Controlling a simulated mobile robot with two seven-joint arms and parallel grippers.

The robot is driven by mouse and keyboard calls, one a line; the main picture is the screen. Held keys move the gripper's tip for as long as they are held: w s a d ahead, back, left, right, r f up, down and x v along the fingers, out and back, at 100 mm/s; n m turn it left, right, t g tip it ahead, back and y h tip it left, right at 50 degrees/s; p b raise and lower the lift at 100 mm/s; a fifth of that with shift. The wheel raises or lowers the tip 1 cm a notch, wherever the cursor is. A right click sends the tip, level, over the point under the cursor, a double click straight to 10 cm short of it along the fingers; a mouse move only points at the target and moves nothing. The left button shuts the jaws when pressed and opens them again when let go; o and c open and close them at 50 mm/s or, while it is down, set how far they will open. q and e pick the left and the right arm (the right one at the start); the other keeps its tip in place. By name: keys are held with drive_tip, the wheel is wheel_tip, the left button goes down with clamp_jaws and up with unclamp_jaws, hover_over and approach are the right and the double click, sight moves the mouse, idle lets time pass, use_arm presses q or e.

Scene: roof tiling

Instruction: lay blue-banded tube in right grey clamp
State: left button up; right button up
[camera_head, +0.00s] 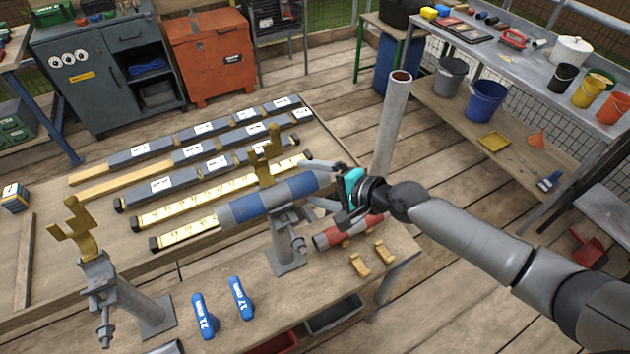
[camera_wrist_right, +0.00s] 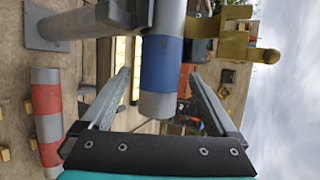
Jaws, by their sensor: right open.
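The blue-banded tube (camera_head: 276,198), grey with blue bands, lies across the top of the right grey clamp (camera_head: 282,243). It appears to rest in the jaws, but the exact contact is partly hidden. The clamp's raised yellow jaw (camera_head: 265,163) stands beside the tube. My right gripper (camera_head: 318,182) is open at the tube's right end. In the right wrist view, the tube's end (camera_wrist_right: 156,105) lies between the spread fingers (camera_wrist_right: 160,103), with a gap on each side. The left grey clamp (camera_head: 97,275) is empty, with its yellow jaw up. My left gripper is out of view.
Blue wrenches (camera_head: 204,315) lie in front. Long boxed bars (camera_head: 190,208) fill the back. A tall grey pipe (camera_head: 392,125) stands close behind my gripper.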

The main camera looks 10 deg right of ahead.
drive_tip(key=v, duration=1.5)
drive_tip(key=shift+r, duration=0.1)
